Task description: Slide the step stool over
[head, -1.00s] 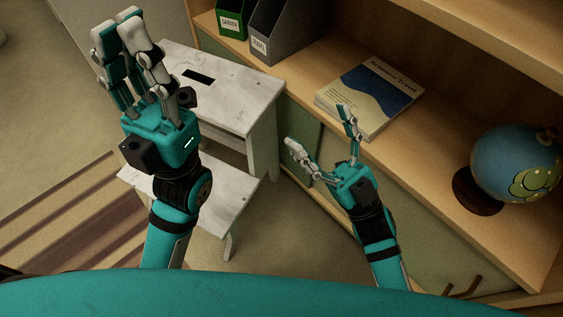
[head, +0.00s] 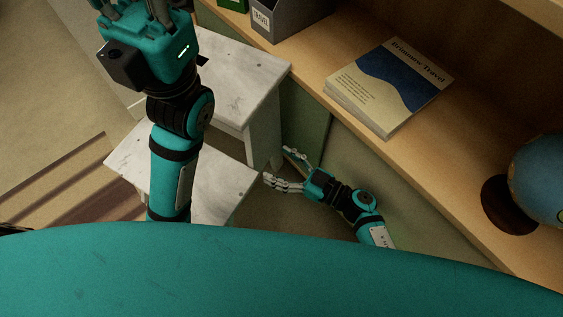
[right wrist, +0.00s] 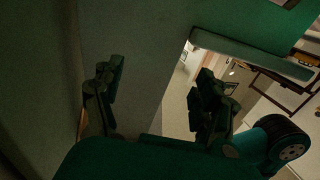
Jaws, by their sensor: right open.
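The step stool (head: 240,85) is white and scuffed, with an upper step and a lower step (head: 218,185). It stands on the floor beside the shelf unit. My right gripper (head: 277,166) is open and empty, low beside the stool's right side, close to its upper-step leg (head: 264,140). I cannot tell whether it touches. In the right wrist view, my right gripper's two dark fingers (right wrist: 157,95) are spread apart before a pale grey panel. My left gripper (head: 150,40) is above the stool's left part and hides some of it; its fingertips are cut off by the top edge.
The wooden shelf unit (head: 330,95) with green lower panels runs along the right. A striped rug (head: 70,190) lies on the floor at left.

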